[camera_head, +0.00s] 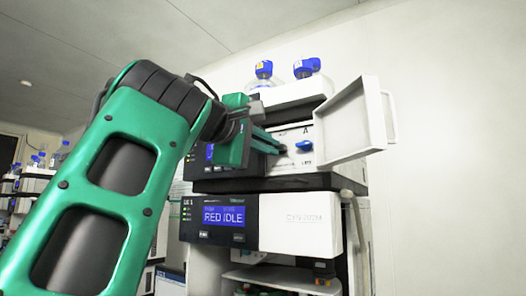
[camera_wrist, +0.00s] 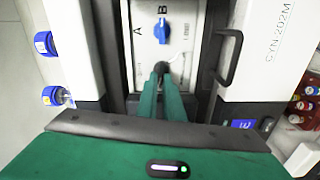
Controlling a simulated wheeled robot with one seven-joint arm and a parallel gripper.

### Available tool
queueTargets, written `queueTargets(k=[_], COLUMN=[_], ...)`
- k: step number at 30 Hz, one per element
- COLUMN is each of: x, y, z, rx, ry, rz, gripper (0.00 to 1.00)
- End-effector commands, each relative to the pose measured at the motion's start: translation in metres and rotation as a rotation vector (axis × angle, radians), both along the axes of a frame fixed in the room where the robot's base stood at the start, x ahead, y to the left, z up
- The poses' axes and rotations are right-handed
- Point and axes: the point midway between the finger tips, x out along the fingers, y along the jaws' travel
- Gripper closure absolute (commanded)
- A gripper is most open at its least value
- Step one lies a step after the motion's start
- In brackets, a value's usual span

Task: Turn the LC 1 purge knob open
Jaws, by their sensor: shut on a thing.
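The LC 1 stack has a lower module (camera_head: 218,233) labelled LC 1, with a blue screen reading RED IDLE. Above it is a module whose white door (camera_head: 345,122) stands open to the right. My gripper (camera_head: 284,148) reaches into that opening from the left. In the wrist view its green fingers (camera_wrist: 160,76) are closed together on a dark round knob, the apparent purge knob (camera_wrist: 160,66).
Blue-capped bottles (camera_head: 264,70) stand on top of the stack. The open door with its handle (camera_head: 388,117) borders the opening on the right. A thin pale tube (camera_wrist: 177,70) runs near the dark knob. A shelf with bottles (camera_head: 35,172) is at the far left.

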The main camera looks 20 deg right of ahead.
Motion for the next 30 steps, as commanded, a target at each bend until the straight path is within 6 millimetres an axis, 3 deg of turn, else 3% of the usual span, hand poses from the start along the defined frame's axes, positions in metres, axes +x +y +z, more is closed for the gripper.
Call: queueTargets(k=[10, 13, 23, 30], x=[0.003, 0.002, 0.000, -0.017], y=[0.003, 0.003, 0.002, 0.026], z=[0.000, 0.000, 0.000, 0.000], rx=[-0.006, -0.006, -0.003, -0.004], ry=[0.005, 0.005, 0.003, 0.004], rz=[0.007, 0.007, 0.003, 0.006], gripper=[1.00, 0.74, 0.74, 0.74])
